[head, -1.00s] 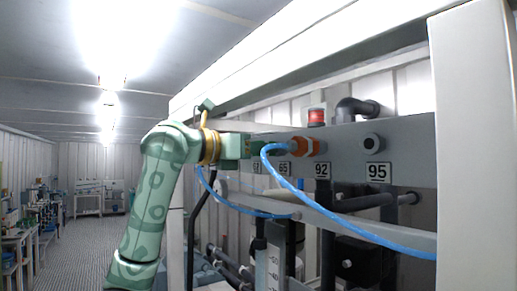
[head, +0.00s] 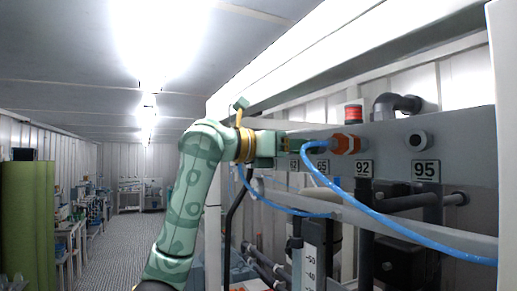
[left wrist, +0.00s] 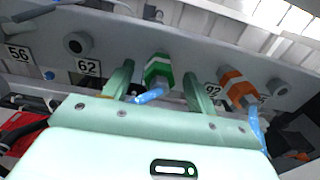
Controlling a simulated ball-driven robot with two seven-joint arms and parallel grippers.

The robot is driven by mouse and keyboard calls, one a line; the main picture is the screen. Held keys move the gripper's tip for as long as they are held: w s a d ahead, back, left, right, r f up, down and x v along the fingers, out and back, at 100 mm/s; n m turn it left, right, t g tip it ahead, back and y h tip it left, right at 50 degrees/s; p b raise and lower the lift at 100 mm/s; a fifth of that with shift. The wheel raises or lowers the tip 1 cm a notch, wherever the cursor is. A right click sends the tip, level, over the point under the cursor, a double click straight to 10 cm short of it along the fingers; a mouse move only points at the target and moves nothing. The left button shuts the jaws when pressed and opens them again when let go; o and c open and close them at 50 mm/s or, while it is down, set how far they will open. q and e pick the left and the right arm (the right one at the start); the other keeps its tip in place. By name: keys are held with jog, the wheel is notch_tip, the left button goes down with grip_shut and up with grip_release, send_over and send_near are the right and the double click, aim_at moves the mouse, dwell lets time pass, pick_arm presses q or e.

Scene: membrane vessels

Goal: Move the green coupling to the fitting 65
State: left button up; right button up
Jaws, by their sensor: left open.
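The green coupling (left wrist: 158,70) sits on the panel between the 62 plate and the 92 plate in the left wrist view, where the head view shows the 65 plate (head: 322,167). A blue hose leaves it. My left gripper (left wrist: 160,88) is open, with one finger on either side of the coupling and gaps visible to both. In the head view my left gripper (head: 290,145) points at the panel and largely hides the coupling. The fitting behind the coupling is hidden. My right gripper is out of view.
An orange coupling (head: 347,144) with a blue hose (head: 400,235) is on the panel just right. Bare fittings show by 95 (head: 417,140) and 62 (left wrist: 78,44). A grey rail (head: 380,220) runs below. The aisle at left is open floor (head: 120,235).

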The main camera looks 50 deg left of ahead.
pick_arm(q)
jog(key=b+v, duration=0.3)
jog(key=v, duration=1.1)
jog(key=shift+s+a, duration=0.15)
jog(key=shift+s, duration=0.2)
